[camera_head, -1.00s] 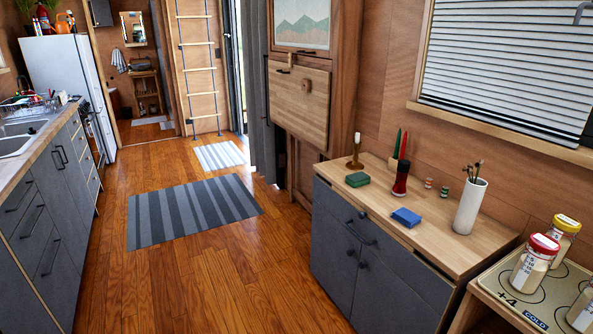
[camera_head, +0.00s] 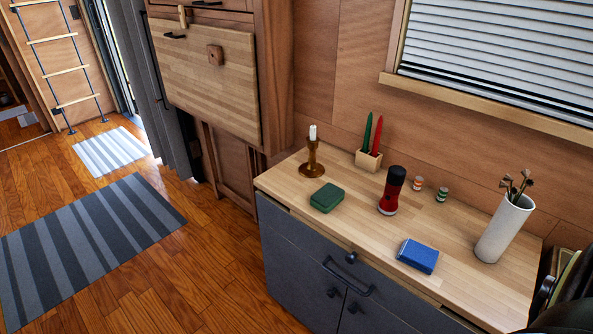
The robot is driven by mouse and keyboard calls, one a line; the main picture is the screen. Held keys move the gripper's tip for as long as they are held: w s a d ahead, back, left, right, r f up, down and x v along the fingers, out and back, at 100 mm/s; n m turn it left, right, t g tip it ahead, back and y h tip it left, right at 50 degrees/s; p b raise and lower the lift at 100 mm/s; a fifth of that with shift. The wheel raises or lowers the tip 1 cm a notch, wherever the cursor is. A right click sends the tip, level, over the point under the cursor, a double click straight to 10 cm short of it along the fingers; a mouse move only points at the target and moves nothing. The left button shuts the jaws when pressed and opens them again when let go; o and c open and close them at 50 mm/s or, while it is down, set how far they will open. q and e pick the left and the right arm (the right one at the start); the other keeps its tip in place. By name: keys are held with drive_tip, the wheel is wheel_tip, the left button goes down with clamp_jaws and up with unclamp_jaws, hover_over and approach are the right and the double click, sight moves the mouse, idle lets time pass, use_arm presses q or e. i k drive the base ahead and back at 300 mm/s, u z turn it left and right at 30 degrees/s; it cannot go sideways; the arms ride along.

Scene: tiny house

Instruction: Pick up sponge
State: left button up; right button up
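A small blue block with a pale edge (camera_head: 418,256), which looks like the sponge, lies flat near the front edge of the wooden cabinet top (camera_head: 340,230). It is right of and in front of a red and black flashlight (camera_head: 391,191), apart from it. Nothing covers the block. Neither of my grippers can be made out in the head view. Dark curved parts (camera_head: 568,308) show at the lower right corner, possibly my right arm, with no fingertips visible.
A green box (camera_head: 327,197), a candle holder (camera_head: 312,165), a holder with green and red candles (camera_head: 369,158), two small striped pieces (camera_head: 441,195) and a white vase (camera_head: 503,229) stand around the block. Open floor (camera_head: 170,270) lies left of the grey cabinet (camera_head: 310,262).

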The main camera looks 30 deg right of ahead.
sight(329, 195)
drive_tip(key=z, duration=0.8)
drive_tip(key=i, duration=1.35)
drive_tip(key=z, duration=1.1)
